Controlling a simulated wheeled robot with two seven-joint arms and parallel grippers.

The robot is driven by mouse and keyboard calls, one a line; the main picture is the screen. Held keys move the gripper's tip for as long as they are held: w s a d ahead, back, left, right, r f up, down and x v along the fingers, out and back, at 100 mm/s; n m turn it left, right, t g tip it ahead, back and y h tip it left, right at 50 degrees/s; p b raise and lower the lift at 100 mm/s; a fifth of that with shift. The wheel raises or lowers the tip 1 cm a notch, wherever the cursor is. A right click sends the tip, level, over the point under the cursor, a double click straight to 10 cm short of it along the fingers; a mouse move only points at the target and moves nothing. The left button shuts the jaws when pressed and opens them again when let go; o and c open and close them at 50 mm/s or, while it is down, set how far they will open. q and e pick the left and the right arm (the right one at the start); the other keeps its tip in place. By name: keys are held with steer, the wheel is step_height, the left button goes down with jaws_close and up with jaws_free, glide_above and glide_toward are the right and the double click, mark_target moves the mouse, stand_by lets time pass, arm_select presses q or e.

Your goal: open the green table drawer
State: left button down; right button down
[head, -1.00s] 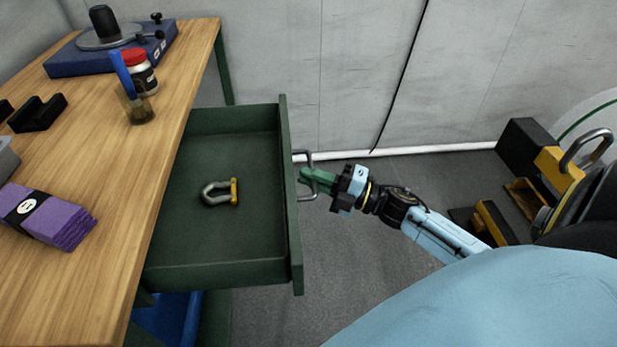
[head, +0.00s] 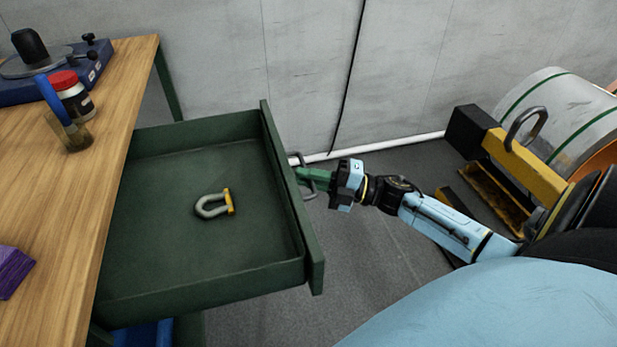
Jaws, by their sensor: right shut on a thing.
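The green drawer (head: 160,245) stands pulled out from under the wooden table (head: 85,215), with its inside in plain view. A grey shackle with a yellow pin (head: 213,205) lies on the drawer's floor. A metal bar handle (head: 308,190) is on the drawer's front panel. My right gripper (head: 310,177) is shut on the handle, its green fingers reaching it from the right. The fingertips are partly hidden by the handle and the panel's edge. My left gripper is not in view.
A yellow-and-black lifting frame (head: 530,160) stands at the right. Grey floor beyond the drawer is clear.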

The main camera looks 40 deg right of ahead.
steer(key=c, duration=1.5)
jaws_free()
